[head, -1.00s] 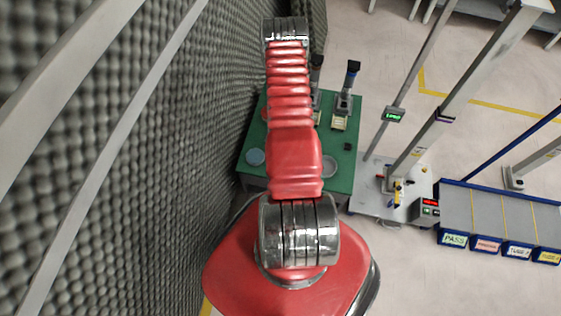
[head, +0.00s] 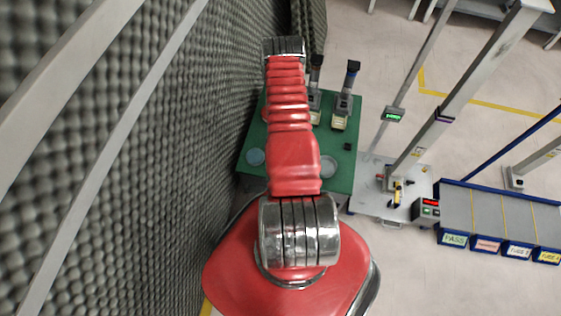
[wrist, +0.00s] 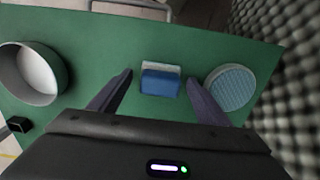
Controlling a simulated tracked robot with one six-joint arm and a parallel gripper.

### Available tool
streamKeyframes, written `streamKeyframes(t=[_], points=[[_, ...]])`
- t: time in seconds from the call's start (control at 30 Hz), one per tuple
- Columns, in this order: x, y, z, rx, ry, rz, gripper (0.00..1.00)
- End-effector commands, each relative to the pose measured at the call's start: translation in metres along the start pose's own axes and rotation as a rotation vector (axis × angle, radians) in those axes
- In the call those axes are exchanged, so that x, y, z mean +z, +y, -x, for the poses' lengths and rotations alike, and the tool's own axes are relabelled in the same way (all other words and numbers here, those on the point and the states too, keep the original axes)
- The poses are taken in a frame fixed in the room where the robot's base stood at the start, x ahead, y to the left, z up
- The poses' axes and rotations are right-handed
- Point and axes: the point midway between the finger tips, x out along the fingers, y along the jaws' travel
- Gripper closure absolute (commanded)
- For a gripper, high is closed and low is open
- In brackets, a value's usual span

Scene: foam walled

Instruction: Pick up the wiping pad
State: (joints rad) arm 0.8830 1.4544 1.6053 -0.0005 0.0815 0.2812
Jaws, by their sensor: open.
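The wiping pad (wrist: 160,84), a small blue block with a pale layer along its far side, lies on the green table (wrist: 120,40) in the wrist view. My gripper (wrist: 160,78) is open, with one dark finger to the left of the pad and the other to its right. There is a visible gap on each side in the picture, and nothing is held. The height of the fingertips above the table is hard to judge. In the head view my red arm hides both the pad and the gripper.
A round blue ribbed disc (wrist: 231,87) lies close to the right finger. A round grey-white dish (wrist: 34,74) and a small black block (wrist: 19,124) are at the left. Two dark upright devices (head: 347,95) stand at the table's far side. A foam wall (head: 150,170) runs along the left.

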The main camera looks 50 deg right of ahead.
Motion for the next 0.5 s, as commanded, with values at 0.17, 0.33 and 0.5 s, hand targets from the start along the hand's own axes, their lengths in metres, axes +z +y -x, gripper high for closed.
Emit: streamKeyframes(t=[0.17,0.33,0.5], points=[[0.0002,0.0,0.0002,0.0,0.0,0.0,0.3],[0.0002,0.0,0.0002,0.0,0.0,0.0,0.3],[0.0003,0.0,0.0002,0.0,0.0,0.0,0.38]])
